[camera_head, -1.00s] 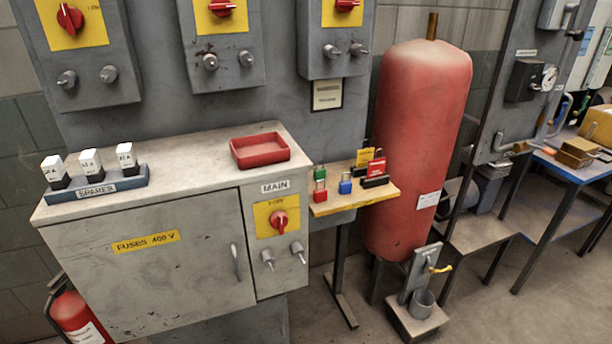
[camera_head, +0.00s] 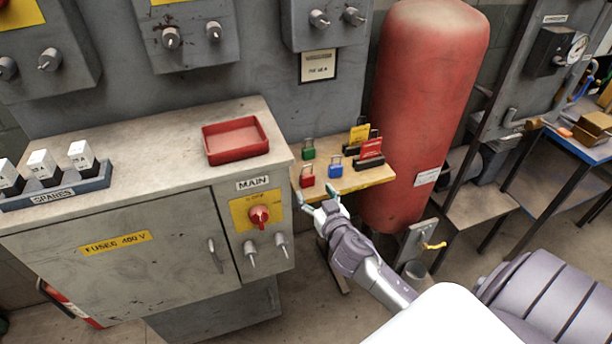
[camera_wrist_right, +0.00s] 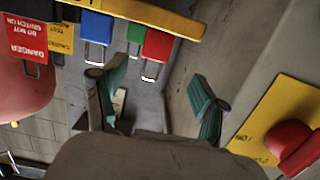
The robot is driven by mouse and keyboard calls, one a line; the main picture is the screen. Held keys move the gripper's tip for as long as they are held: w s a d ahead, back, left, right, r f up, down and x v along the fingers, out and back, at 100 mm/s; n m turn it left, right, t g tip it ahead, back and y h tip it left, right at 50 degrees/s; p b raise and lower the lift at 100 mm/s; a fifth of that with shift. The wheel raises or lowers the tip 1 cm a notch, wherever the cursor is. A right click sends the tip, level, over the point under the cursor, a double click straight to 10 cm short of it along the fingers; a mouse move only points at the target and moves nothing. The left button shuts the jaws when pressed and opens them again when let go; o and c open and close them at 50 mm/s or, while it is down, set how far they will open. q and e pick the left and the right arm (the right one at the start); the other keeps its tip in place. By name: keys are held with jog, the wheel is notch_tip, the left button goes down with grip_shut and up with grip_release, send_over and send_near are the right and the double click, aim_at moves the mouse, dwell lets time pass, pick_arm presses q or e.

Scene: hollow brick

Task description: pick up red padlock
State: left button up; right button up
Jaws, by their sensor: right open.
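The red padlock (camera_head: 307,180) stands upright on the front left part of a small wooden shelf (camera_head: 374,178). In the right wrist view the red padlock (camera_wrist_right: 158,44) appears upside down, near the top, ahead of the space between the fingers. My right gripper (camera_head: 317,195) is open and empty at the shelf's front edge, close in front of the red padlock and apart from it. Its two teal-padded fingers (camera_wrist_right: 158,90) show spread in the right wrist view. My left gripper is in neither view.
A green padlock (camera_head: 308,154) stands behind the red one, a blue padlock (camera_head: 336,168) to its right. Yellow and red tags (camera_head: 369,149) stand farther right. The grey MAIN cabinet (camera_head: 190,240) is close on the left, with a red tray (camera_head: 235,154) on top. A red tank (camera_head: 425,90) stands behind right.

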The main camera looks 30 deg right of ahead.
aim_at(309, 179)
jog(key=x, duration=0.2)
jog(key=shift+w+d+f, duration=0.1)
jog(key=shift+w+d, duration=0.05)
jog(key=shift+w, duration=0.2)
jog(key=shift+w+d, duration=0.15)
jog(key=shift+w, duration=0.25)
jog(key=x, duration=0.2)
jog(key=p+x, duration=0.1)
jog(key=x, duration=0.1)
jog(key=shift+w+d+f, duration=0.25)
jog(key=shift+s+r, duration=0.1)
jog(key=shift+c, duration=0.8)
jog(key=c, duration=1.1)
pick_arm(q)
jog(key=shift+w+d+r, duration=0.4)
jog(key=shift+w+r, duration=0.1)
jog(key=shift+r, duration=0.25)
pick_arm(e)
jog(key=shift+c, duration=0.2)
jog(key=shift+r, duration=0.1)
